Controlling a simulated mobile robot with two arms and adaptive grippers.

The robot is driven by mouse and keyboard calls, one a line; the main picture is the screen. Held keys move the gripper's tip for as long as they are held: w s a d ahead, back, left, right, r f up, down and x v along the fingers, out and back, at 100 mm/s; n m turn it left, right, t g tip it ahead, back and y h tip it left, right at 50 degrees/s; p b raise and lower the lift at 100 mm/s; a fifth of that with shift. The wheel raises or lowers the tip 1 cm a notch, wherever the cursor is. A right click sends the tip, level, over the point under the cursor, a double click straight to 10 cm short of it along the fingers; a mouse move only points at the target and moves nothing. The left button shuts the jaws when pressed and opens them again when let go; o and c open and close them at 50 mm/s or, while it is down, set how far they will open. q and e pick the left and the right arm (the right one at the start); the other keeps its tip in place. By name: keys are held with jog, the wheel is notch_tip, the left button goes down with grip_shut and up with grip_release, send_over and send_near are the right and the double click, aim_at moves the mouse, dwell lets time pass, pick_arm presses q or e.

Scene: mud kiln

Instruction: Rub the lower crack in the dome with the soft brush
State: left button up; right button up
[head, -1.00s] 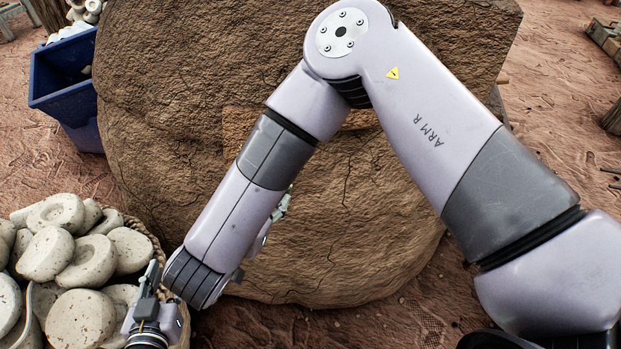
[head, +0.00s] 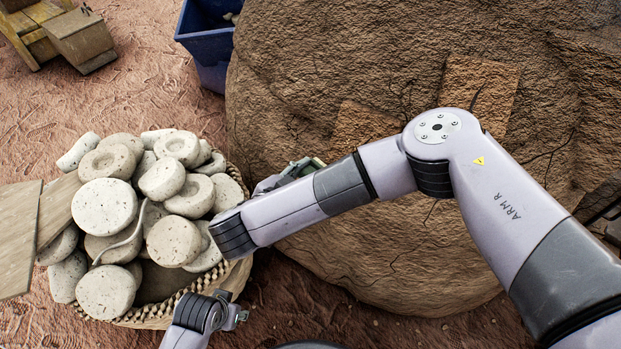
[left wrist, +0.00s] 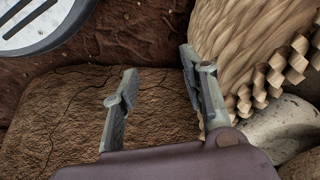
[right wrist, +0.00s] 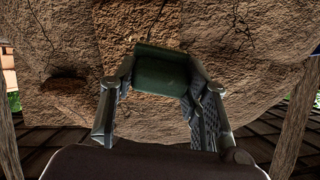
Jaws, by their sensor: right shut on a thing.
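The dome (head: 400,260) is a large brown cracked mud mass with rough rectangular patches. Dark cracks (head: 295,127) run through it; I cannot tell which one is the lower crack. My right gripper (head: 296,172) is beside the dome's left side, partly hidden behind my right forearm. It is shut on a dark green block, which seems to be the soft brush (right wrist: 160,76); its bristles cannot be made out. In the right wrist view the dome fills the background behind it. My left gripper (left wrist: 158,88) is open and empty, close to the basket.
A woven basket (head: 160,318) heaped with pale round stone-like pieces (head: 105,205) stands left of the dome. Wooden boards (head: 20,240) jut in at the left edge. A blue bin (head: 207,45) stands behind, and a wooden bench (head: 75,38) is at top left. Reddish ground lies open between them.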

pick_arm(q)
jog(key=w+b+v, duration=0.1)
jog(key=b+v, duration=0.3)
jog(key=v, duration=0.7)
pick_arm(e)
jog(key=x, duration=0.3)
jog(key=shift+w+d+f, duration=0.2)
jog(key=shift+w+d+f+b, duration=0.25)
jog(key=shift+w+b, duration=0.2)
jog(key=shift+b, duration=0.25)
jog(key=shift+w+d+b, duration=0.15)
jog(key=shift+w+b, duration=0.1)
jog(key=shift+b, duration=0.15)
pick_arm(q)
jog(key=w+d+t, duration=0.1)
jog(key=w+t, duration=0.3)
jog(key=w, duration=0.2)
jog(key=shift+w+d+r+h, duration=0.2)
jog(key=shift+w+d+h, duration=0.15)
jog(key=shift+d+h, duration=0.05)
jog(key=shift+w+d+r+t, duration=0.1)
jog(key=shift+w+r+t, duration=0.05)
jog(key=shift+w+t, duration=0.15)
pick_arm(e)
jog(key=shift+w+f, duration=0.1)
jog(key=shift+w, duration=0.05)
